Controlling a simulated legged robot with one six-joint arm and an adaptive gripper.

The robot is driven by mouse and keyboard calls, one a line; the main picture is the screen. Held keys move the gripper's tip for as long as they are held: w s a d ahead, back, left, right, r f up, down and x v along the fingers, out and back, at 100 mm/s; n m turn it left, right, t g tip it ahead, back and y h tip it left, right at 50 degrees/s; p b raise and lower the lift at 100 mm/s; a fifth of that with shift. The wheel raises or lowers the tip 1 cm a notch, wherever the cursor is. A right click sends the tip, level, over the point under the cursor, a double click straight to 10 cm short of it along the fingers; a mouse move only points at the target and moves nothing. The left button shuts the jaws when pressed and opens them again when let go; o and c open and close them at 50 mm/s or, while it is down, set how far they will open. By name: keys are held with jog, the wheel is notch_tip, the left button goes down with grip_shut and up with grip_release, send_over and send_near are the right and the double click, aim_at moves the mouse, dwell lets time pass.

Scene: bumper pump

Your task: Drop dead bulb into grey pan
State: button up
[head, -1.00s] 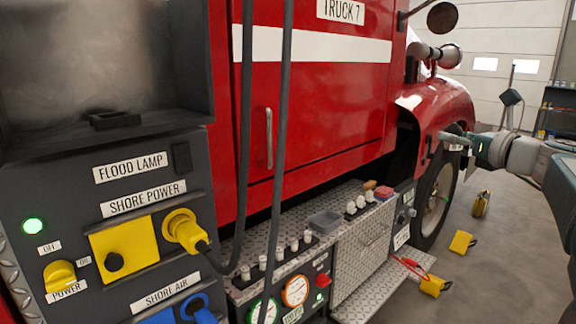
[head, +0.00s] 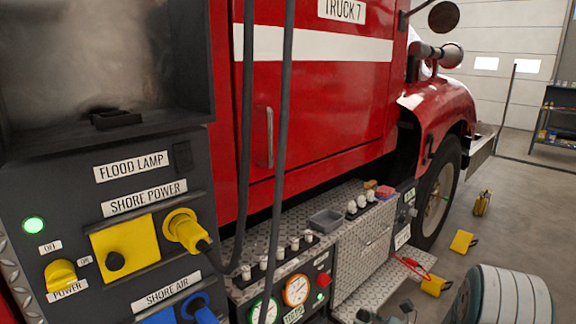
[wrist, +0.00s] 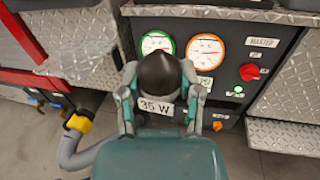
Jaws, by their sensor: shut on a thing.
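My gripper (wrist: 158,92) is shut on a dark, blackened bulb (wrist: 157,72) in the wrist view. A white "35 W" label shows on the bulb, between the two fingers. In the head view the bulb cannot be made out; my arm is at the lower right. The grey pan (head: 325,221) is a small open tray on the diamond-plate ledge, left of a dark rack with several pale bulbs (head: 361,202). The pan is not clear in the wrist view.
The diamond-plate ledge (head: 345,197) runs along the red truck. Below it, a panel has a green-rimmed gauge (wrist: 157,43), an orange-rimmed gauge (wrist: 205,51) and a red knob (wrist: 249,72). Two dark hoses hang in front of the truck door. Yellow chocks (head: 462,242) lie on the floor.

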jog(key=s+a+f, duration=0.4)
jog(key=s+f, duration=0.1)
jog(key=f, duration=0.1)
jog(key=shift+f+t, duration=0.3)
jog(key=shift+t, duration=0.1)
